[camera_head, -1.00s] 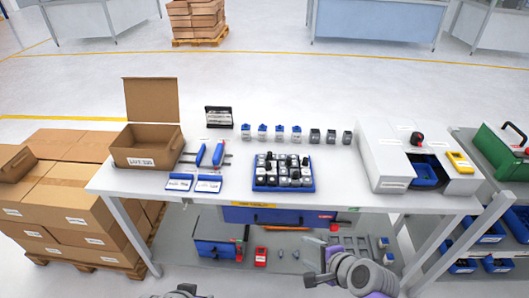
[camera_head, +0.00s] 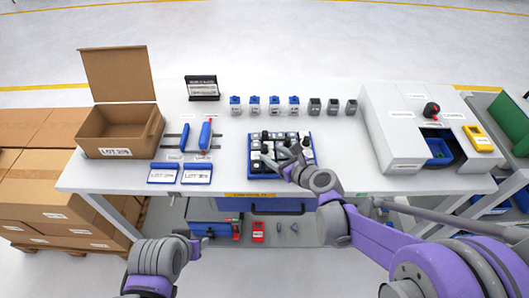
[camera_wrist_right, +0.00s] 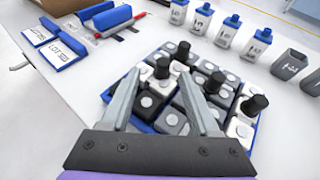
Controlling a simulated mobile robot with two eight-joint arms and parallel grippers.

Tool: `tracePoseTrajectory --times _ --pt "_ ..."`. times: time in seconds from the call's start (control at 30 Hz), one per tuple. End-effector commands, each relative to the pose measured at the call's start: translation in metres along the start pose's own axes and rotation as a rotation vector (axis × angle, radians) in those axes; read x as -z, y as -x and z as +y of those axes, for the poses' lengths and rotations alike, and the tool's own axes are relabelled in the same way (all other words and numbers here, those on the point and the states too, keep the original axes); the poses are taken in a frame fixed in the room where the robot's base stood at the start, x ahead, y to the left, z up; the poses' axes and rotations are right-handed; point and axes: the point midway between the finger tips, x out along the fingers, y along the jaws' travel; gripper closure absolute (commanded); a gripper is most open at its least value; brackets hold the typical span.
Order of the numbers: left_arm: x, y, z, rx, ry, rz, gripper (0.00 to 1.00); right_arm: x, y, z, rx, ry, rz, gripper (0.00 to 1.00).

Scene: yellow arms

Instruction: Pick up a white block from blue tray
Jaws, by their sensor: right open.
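The blue tray (camera_head: 255,175) stands on the white table and holds several white and dark grey blocks, some with black knobs on top. My right gripper (camera_head: 285,152) is over the tray and hides part of its contents. In the right wrist view, the open right gripper (camera_wrist_right: 160,82) points down at the blocks with nothing held. A white block (camera_wrist_right: 159,86) shows between its fingers, and another white block (camera_wrist_right: 240,129) is near the tray's right edge. My left gripper (camera_head: 198,244) is low in front of the table; its jaws are unclear.
An open cardboard box (camera_head: 120,130) is at the left, beside blue-handled tools (camera_head: 205,135) and two blue label holders (camera_head: 163,174). A row of small bottles and grey cups (camera_head: 314,105) stands behind the tray. A grey-white machine (camera_head: 390,140) is at the right.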

Motion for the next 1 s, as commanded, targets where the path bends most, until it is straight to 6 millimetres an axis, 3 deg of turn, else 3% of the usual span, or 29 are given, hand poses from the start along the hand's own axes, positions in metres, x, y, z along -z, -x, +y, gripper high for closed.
tracePoseTrajectory --times 0.17,0.43,0.77,1.0 --pt "0.002 0.002 0.000 0.000 0.000 0.002 0.50 -0.002 -0.013 -0.001 0.000 0.000 0.000 0.38" --pt "0.007 0.007 0.000 0.000 0.000 0.005 0.50 -0.004 -0.049 -0.004 -0.001 0.001 0.000 0.38" --pt "0.007 0.007 0.000 0.000 0.000 0.005 0.50 -0.003 -0.056 -0.004 0.001 0.001 0.000 0.38" --pt "0.007 0.007 0.000 0.000 0.000 0.005 0.50 -0.003 -0.056 -0.004 0.001 0.001 0.000 0.81"
